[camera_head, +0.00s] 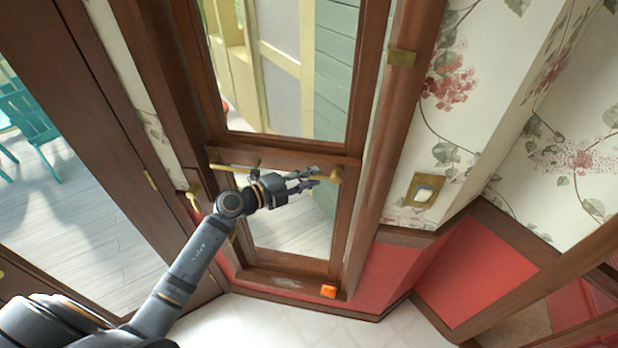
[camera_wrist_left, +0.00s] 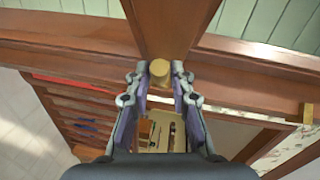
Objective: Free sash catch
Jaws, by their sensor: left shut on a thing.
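A tall wooden sash window (camera_head: 285,148) stands ahead, with a brass fitting along its middle rail. The left part of this brass (camera_head: 232,168) is a long bar. The sash catch's brass end (camera_head: 335,175) shows at the right, just past my fingers. My left gripper (camera_head: 312,179) is at the middle rail and shut on the brass piece. In the left wrist view, a short brass cylinder (camera_wrist_left: 160,72) sits between the tips of my left gripper (camera_wrist_left: 160,78). The fingers hide part of the catch in the head view. My right gripper is out of view.
A small orange block (camera_head: 328,291) lies on the sill at lower right. A brass plate (camera_head: 423,190) is on the floral wall. A brass handle (camera_head: 193,197) is on the frame at left. A wooden-framed glass door with a deck beyond is at left.

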